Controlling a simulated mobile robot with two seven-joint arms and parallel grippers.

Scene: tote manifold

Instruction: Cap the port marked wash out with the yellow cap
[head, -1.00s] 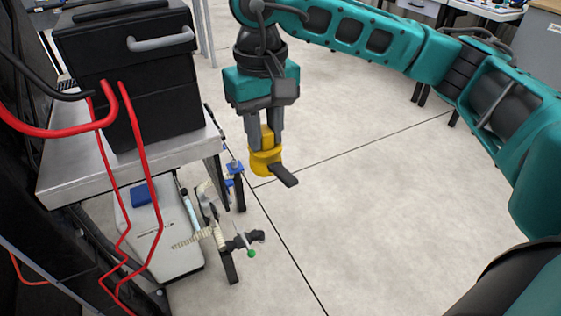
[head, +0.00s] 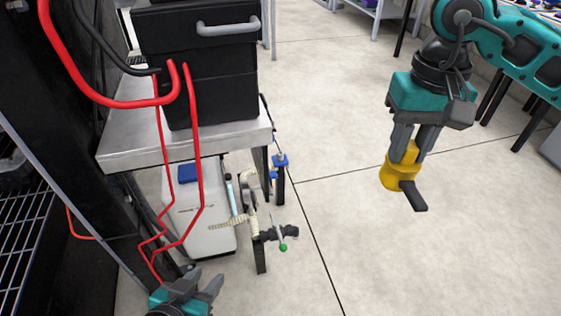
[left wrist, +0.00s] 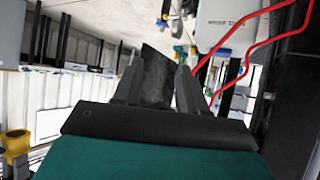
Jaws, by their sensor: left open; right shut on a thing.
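The yellow cap (head: 398,176) with a dark handle is held by my right gripper (head: 411,150), at the right of the head view, in the air over the floor. The cap also shows at the lower left edge of the left wrist view (left wrist: 16,143). My left gripper (head: 196,284) is at the bottom of the head view, its fingers apart and empty; its fingers also show in the left wrist view (left wrist: 156,72). The pipework with valves (head: 258,212) stands under and beside the table. I cannot read any port marking, so the wash out port cannot be told.
A black tote (head: 206,101) with a grey handle stands on the metal table (head: 118,152). Red hoses (head: 198,150) hang in front of it. A white box (head: 205,238) is below. A wire rack (head: 25,235) is at left. The floor in the middle is clear.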

